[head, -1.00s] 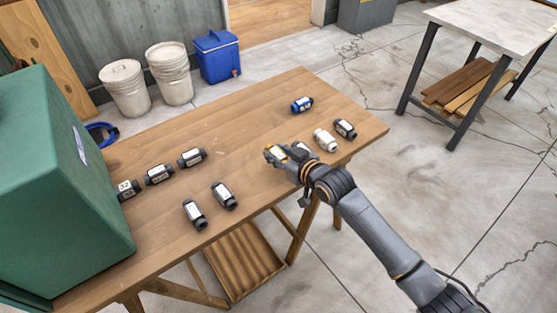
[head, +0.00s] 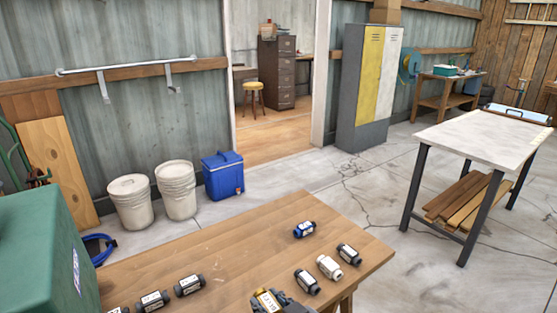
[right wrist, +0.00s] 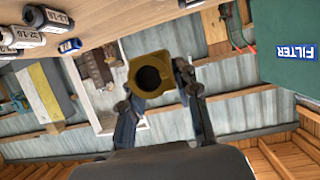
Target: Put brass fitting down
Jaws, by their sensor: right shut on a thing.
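The brass fitting (head: 268,300) is in my right gripper (head: 276,304), at the bottom edge of the head view, over the front part of the wooden table (head: 235,255). In the right wrist view the brass fitting (right wrist: 147,60) shows end-on, a yellow-brown block with a round dark opening. The two fingers of my right gripper (right wrist: 158,82) are shut on its sides. The fitting appears held clear of the tabletop, but its height is hard to tell. Most of the right arm is out of the head view. My left gripper is not in view.
Right of the gripper are a dark fitting (head: 307,282), a white fitting (head: 329,267) and another dark fitting (head: 348,254). A blue fitting (head: 304,229) is behind. Several dark fittings (head: 188,285) lie left, near a green box (head: 45,250). The table's middle is clear.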

